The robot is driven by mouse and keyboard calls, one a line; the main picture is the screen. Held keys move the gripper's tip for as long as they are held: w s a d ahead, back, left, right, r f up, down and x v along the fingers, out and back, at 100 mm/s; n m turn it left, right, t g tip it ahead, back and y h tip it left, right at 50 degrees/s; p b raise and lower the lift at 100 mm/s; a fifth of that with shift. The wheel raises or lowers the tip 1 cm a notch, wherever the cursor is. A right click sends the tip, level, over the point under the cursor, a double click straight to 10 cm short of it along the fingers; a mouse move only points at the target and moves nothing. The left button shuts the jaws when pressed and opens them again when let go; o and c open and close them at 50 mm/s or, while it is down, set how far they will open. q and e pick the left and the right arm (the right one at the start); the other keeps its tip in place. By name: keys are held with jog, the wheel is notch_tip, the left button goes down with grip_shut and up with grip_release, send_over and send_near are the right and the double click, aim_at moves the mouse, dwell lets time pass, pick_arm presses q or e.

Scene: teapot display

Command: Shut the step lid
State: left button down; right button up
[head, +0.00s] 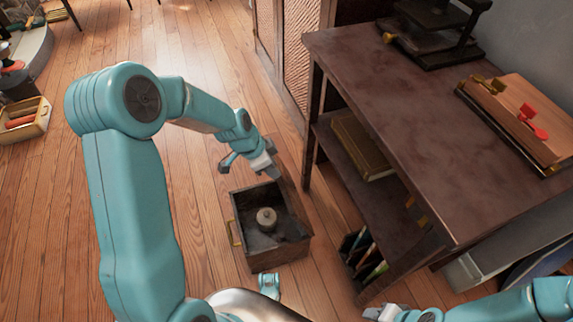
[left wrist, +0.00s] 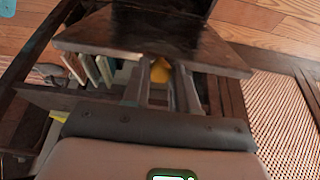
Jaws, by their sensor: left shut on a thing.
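The step (head: 290,248) is a dark wooden box on the floor, open at the top, with a pale round object (head: 266,218) inside. A brass handle (head: 235,232) is on its left side. My left gripper (head: 268,168) is above the box's far edge. The left wrist view shows its fingers (left wrist: 163,88) shut at a yellow tab (left wrist: 161,71), by the edge of a dark board (left wrist: 150,42) that looks like the step lid. The exact contact is hard to see. My right gripper (head: 378,312) is low at the right, its jaws unclear.
A dark desk (head: 385,90) with shelves stands just right of the box. Books (head: 365,255) stand low in it, and they also show in the left wrist view (left wrist: 88,68). A woven cabinet panel (head: 300,45) is behind. The floor (head: 45,200) at left is mostly clear.

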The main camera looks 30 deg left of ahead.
pick_arm(q)
jog(key=shift+s+a+f+b, duration=0.4)
jog(key=shift+s+a+f, duration=0.1)
jog(key=shift+s, duration=0.25)
jog(key=c, duration=0.9)
grip_release()
jog(key=shift+w+r, duration=0.1)
jog(key=p+v, duration=0.5)
jog(key=v, duration=1.1)
jog(key=shift+r, duration=0.15)
